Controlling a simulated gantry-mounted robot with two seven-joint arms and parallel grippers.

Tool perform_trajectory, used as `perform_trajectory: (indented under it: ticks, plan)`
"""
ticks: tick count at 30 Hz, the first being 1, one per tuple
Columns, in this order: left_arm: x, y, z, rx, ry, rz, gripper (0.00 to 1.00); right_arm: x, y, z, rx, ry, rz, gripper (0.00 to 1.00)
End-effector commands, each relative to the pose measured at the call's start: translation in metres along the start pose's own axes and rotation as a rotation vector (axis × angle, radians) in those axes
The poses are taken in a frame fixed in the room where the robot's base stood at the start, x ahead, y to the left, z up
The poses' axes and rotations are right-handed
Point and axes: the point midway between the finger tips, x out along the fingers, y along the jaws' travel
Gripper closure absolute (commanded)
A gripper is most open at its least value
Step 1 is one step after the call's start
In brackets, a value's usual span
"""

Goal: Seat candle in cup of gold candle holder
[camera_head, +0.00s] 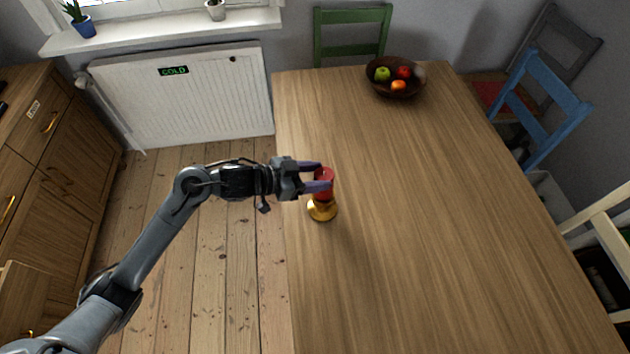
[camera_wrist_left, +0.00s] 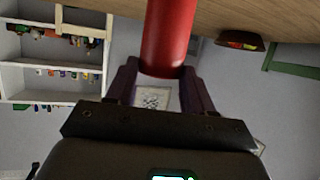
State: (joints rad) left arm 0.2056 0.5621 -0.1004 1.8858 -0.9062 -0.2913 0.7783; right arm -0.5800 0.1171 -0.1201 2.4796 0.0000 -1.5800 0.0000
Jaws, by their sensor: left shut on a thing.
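The red candle (camera_head: 325,176) is upright between the fingers of my left gripper (camera_head: 318,178), which is shut on it. In the left wrist view the candle (camera_wrist_left: 168,38) fills the gap between the two dark fingers (camera_wrist_left: 160,85). The gold candle holder (camera_head: 322,210) stands on the table near its left edge, directly below the candle in the head view. The candle's lower end meets or overlaps the holder's top there; I cannot tell whether it sits in the cup. The holder is not clear in the wrist view. My right gripper is not in view.
The wooden table (camera_head: 430,220) is mostly clear. A brown fruit bowl (camera_head: 396,90) stands at its far end. Green (camera_head: 351,38) and blue (camera_head: 540,100) chairs stand around it. A drawer cabinet (camera_head: 50,170) and a white radiator (camera_head: 180,100) are on the left.

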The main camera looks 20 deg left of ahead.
Motion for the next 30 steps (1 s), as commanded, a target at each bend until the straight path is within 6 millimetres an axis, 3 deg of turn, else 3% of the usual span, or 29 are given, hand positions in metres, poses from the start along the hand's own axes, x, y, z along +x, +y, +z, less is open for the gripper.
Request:
perform_trajectory:
  ticks: [4,17,18,21,23,30]
  plan:
    - [0.008,0.0,0.018,-0.002,0.002,-0.001,0.83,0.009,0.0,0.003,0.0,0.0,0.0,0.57]
    - [0.009,0.0,0.022,-0.001,0.001,0.0,0.83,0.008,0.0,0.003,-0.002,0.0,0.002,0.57]
    - [0.009,0.0,0.022,-0.001,0.0,0.0,0.45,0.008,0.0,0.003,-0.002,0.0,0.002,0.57]
    - [0.009,0.0,0.022,-0.001,0.0,0.0,0.3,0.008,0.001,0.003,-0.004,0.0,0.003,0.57]
    - [0.009,0.0,0.022,-0.001,0.001,0.0,0.23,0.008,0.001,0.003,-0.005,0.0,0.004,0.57]
    - [0.009,0.0,0.022,0.0,0.001,0.0,0.23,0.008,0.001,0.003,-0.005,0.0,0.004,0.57]
